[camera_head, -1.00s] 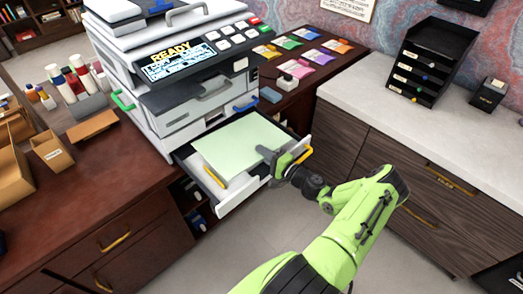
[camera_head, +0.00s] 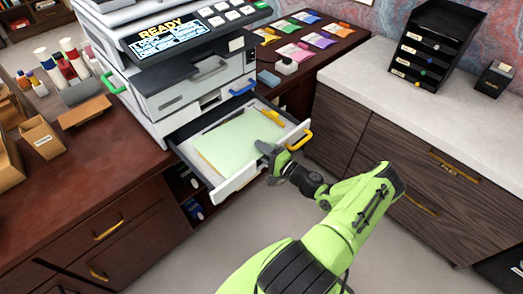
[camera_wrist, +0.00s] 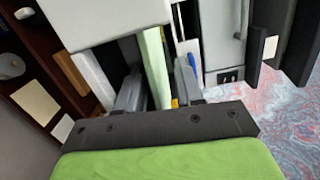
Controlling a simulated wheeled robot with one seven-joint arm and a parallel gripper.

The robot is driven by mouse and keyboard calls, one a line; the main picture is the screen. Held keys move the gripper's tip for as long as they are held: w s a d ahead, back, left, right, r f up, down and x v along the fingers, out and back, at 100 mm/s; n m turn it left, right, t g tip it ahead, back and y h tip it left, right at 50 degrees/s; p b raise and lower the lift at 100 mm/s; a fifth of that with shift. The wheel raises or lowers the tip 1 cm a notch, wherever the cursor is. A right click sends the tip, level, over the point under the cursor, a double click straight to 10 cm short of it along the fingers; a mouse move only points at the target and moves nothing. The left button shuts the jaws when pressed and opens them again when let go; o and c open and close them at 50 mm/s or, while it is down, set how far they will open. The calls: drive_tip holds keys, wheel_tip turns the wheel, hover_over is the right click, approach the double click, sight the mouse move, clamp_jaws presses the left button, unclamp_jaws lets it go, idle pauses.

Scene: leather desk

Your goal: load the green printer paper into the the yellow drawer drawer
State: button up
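The light green printer paper (camera_head: 226,145) lies in the pulled-out white drawer (camera_head: 240,180), low between its walls. The drawer is at the bottom of the printer and has a yellow handle (camera_head: 299,141) on its front. My gripper (camera_head: 266,153) is at the drawer's front edge, by the paper's near right corner. In the wrist view, the paper (camera_wrist: 155,62) shows edge-on between the two grey fingers (camera_wrist: 157,92), which stand apart with gaps beside the sheet. Part of the paper's corner is hidden by my gripper.
The printer (camera_head: 180,75) stands above the drawer, with green and blue handles on its upper parts. Colored packets (camera_head: 293,52) lie behind it. A white-topped cabinet (camera_head: 400,95) with a black tray rack (camera_head: 432,55) is at right. Open floor lies in front.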

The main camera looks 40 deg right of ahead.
drive_tip(key=shift+s+f, duration=0.2)
drive_tip(key=shift+f, duration=0.1)
drive_tip(key=s+d, duration=0.2)
drive_tip(key=s, duration=1.3)
drive_tip(key=w+a+r+n+g+y, duration=0.2)
drive_tip(key=w+a+r+n+g, duration=0.1)
drive_tip(key=a+r+n+g, duration=0.5)
drive_tip(key=w+a+r+n+g+y, duration=0.1)
drive_tip(key=w+a+r+n+g, duration=0.2)
drive_tip(key=a+r+n+g, duration=0.55)
drive_tip(key=s+a+r+n+t+h, duration=0.1)
drive_tip(key=s+a+r+t+h, duration=0.3)
drive_tip(key=s+a+r, duration=0.7)
drive_tip(key=shift+s+a+r+h, duration=0.35)
drive_tip(key=shift+s+r+h, duration=0.05)
drive_tip(key=shift+r, duration=0.25)
drive_tip(key=shift+r, duration=0.1)
